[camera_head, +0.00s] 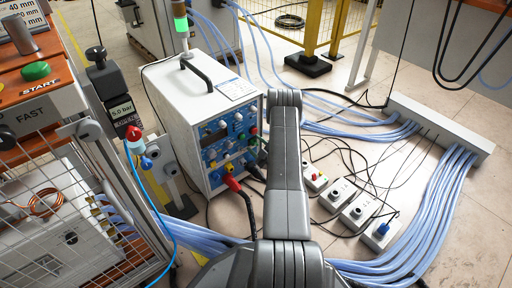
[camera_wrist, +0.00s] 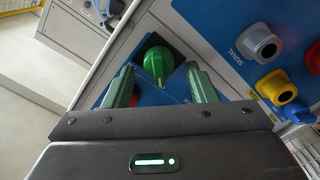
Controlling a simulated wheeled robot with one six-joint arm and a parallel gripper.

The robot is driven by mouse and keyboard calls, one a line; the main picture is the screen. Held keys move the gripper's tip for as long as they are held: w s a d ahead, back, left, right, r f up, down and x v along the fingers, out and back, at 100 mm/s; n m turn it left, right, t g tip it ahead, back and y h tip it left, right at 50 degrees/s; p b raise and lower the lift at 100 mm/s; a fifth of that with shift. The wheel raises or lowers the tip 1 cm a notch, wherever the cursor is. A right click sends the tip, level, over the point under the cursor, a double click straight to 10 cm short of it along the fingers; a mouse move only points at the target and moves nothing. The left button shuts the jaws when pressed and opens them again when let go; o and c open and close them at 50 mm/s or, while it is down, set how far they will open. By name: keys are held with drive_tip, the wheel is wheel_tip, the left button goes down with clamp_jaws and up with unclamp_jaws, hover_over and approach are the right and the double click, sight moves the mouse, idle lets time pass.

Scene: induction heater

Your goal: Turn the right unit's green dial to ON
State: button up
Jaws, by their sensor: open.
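The green dial (camera_wrist: 158,62) shows in the wrist view as a round knob with a pale pointer line, on a dark mount beside a blue plate. My gripper (camera_wrist: 161,76) is open, its two green fingers on either side of the dial. I cannot tell whether the fingers touch it. No ON mark can be read. In the head view a white unit (camera_head: 190,103) with a blue front panel stands left of my arm.
Grey, red and yellow connectors (camera_wrist: 258,45) sit right of the dial. Cables and small socket boxes (camera_head: 338,196) lie on the floor right of my arm. A caged machine (camera_head: 60,220) stands at the left. Blue hoses run from a grey channel (camera_head: 440,127).

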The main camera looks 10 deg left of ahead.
drive_tip(key=c, duration=1)
drive_tip(key=shift+o, duration=0.2)
drive_tip(key=shift+m, duration=0.3)
drive_tip(key=m, duration=0.3)
drive_tip(key=shift+w+r+m, duration=0.1)
drive_tip(key=shift+m, duration=0.3)
drive_tip(key=m, duration=0.4)
drive_tip(key=shift+w+d, duration=0.15)
drive_tip(key=shift+d, duration=0.05)
drive_tip(key=m, duration=0.5)
drive_tip(key=shift+w+d, duration=0.1)
drive_tip(key=shift+w, duration=0.05)
drive_tip(key=shift+w+d+m, duration=0.1)
drive_tip(key=shift+m, duration=2.2)
